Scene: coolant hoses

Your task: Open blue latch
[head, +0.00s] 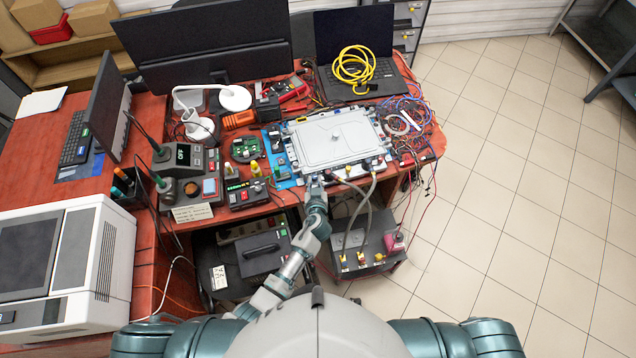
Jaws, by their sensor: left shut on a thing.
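The grey metal case (335,140) with a flat lid lies on the red workbench, on a blue mat (276,160). My left arm reaches up from below to the case's front edge. My left gripper (315,184) is at that edge, left of the hose fittings, and is shut on a small part there, which I take to be the blue latch. The fingers cover the latch, so its position cannot be made out. Two grey coolant hoses (370,205) run from the case's front down to a dark unit (360,247). My right gripper is out of view.
A laptop (378,80) with a coiled yellow cable (353,68) stands behind the case. Loose wires (405,118) lie right of it. A soldering station (187,160) and a green circuit board (247,148) are on the left. The tiled floor (510,170) at the right is clear.

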